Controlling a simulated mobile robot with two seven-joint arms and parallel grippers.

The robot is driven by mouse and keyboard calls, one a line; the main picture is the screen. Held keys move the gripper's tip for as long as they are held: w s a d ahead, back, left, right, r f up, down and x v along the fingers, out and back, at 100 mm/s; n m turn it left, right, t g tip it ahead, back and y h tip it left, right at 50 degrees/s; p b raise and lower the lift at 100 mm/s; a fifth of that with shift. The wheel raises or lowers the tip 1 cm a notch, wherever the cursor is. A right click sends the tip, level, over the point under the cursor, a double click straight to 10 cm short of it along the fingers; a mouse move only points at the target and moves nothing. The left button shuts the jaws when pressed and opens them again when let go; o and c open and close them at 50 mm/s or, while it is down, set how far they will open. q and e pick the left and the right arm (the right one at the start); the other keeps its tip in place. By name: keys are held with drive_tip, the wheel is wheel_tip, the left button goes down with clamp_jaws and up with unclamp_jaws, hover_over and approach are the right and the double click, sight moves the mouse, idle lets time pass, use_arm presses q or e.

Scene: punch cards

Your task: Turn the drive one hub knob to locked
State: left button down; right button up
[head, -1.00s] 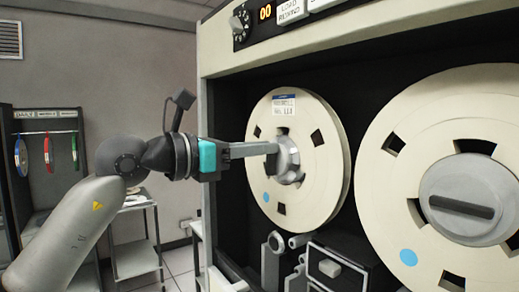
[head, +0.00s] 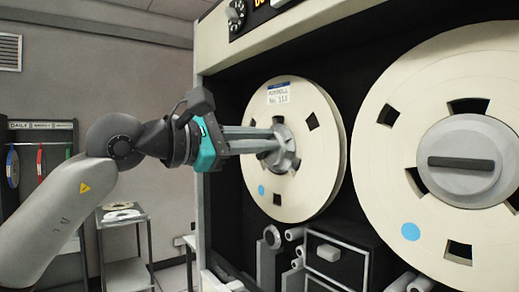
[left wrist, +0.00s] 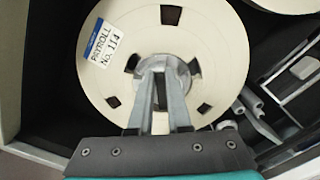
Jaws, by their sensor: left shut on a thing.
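The left tape reel (head: 325,165) is cream, with dark slots, a blue dot and a payroll label. Its grey hub knob (head: 289,160) is at its centre, partly hidden by my gripper. My left gripper (head: 277,145) reaches it from the left and is shut on it. In the left wrist view, the two fingers (left wrist: 160,72) meet over the hub in the middle of the reel (left wrist: 215,40). The knob's exact angle and any locked mark are hidden or too small to read. My right gripper is not in view.
A larger-looking right reel (head: 385,190) has a grey hub with a dark horizontal bar (head: 461,163). Rollers and a dark box (head: 335,262) sit below the left reel. The cabinet's pale edge (head: 201,130) is close to my gripper. A small cart (head: 125,235) stands behind my arm.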

use_arm(q)
drive_tip(key=shift+s+d+f+m+b, duration=0.1)
drive_tip(key=shift+f+m+b, duration=0.3)
drive_tip(key=shift+m, duration=0.9)
drive_tip(key=shift+s+f+m+b, duration=0.15)
drive_tip(key=shift+m+b, duration=0.45)
drive_tip(key=shift+m, duration=0.7)
drive_tip(key=shift+d+f+m+b, duration=0.1)
drive_tip(key=shift+f+m+b, duration=0.3)
drive_tip(key=shift+m, duration=0.9)
drive_tip(key=c, duration=0.9)
unclamp_jaws()
drive_tip(key=shift+o, duration=0.2)
drive_tip(key=shift+a, duration=0.1)
drive_tip(key=b+v, duration=0.2)
drive_tip(key=v, duration=1.3)
